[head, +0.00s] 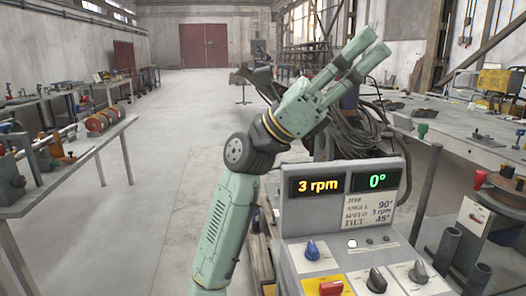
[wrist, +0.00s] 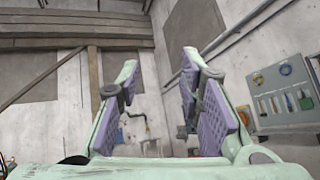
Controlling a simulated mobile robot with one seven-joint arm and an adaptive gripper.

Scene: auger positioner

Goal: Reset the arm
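My arm, pale green, rises through the middle of the head view. My gripper (head: 366,62) is raised above the control box (head: 290,228) and points up and to the right. In the wrist view my gripper (wrist: 165,105) shows two fingers with purple pads, well apart with nothing between them. The box has an orange display (head: 318,185) reading 3 rpm and a green display (head: 377,181) reading 0°. A card (head: 368,207) on it lists 90°, 3 rpm and 45°.
A bench with tools (head: 75,165) runs along the left. Dark cables (head: 365,125) hang behind the box. The floor (head: 185,130) at centre left is clear.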

